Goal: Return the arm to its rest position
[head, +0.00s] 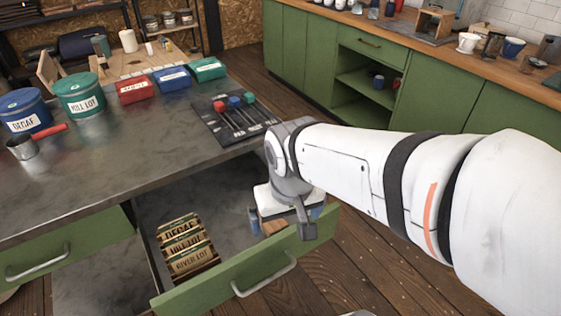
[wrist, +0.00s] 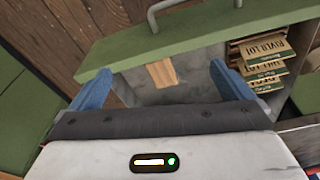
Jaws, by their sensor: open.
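My arm reaches in from the right in the head view, over the open green drawer (head: 215,285). My gripper (wrist: 160,72) is open, with its two blue fingers spread apart at the drawer's front end. In the head view the gripper (head: 285,222) is partly hidden behind my wrist. A small wooden block (wrist: 161,73) lies in the drawer and shows between the fingers in the wrist view. I cannot tell from these views how far above it the fingers are.
Labelled packets (head: 185,247) stand in the drawer's left part. The grey worktop (head: 110,180) holds tins, coloured boxes, a red-handled scoop (head: 35,142) and a black lever panel (head: 235,117). Green cabinets (head: 310,50) stand behind. Wooden floor (head: 385,260) is clear at the right.

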